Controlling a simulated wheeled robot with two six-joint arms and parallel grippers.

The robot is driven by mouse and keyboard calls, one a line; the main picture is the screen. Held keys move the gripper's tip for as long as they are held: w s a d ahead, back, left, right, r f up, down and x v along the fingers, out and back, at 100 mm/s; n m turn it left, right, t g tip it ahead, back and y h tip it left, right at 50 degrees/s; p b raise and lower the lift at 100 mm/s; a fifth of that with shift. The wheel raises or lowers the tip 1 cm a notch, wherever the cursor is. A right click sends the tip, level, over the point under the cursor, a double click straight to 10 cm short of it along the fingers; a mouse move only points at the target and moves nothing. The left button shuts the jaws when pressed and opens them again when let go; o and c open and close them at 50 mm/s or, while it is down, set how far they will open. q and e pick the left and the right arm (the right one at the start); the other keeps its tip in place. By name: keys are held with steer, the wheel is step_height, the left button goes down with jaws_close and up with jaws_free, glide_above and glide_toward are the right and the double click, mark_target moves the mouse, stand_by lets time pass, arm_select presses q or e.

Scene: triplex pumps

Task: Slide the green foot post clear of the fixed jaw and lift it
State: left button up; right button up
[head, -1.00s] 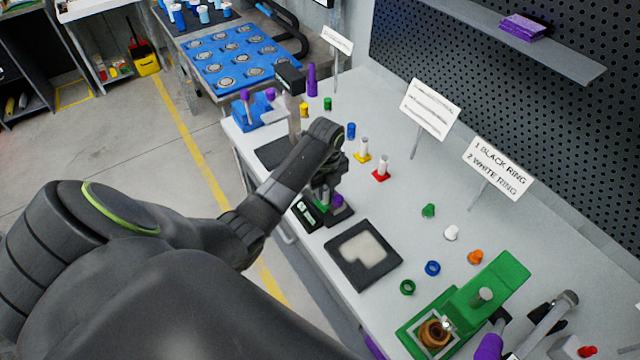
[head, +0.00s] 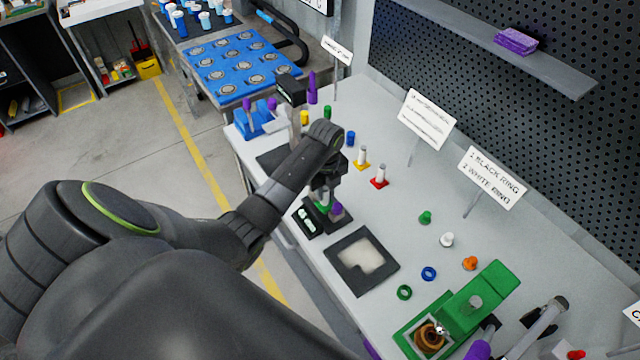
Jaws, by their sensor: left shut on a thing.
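My left gripper (head: 326,190) points down at the near edge of the bench, shut on the green foot post. Only a little of the post's white shaft and green foot (head: 322,205) shows below the fingers. It stands right beside a dark vise-like fixture with a purple knob (head: 336,209), which I take to hold the fixed jaw. The arm and fingers hide most of the jaw, and I cannot tell whether the foot touches it or is clear of the base.
A black tray with a pale insert (head: 385,278) lies to the right. A yellow-foot post (head: 362,159) and a red-foot post (head: 380,177) stand behind. A small black box (head: 304,219) sits at the left. A green fixture (head: 478,302) is at lower right.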

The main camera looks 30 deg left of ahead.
arm_select(q)
steer(key=shift+r+p, duration=0.8)
steer(key=shift+r, duration=1.15)
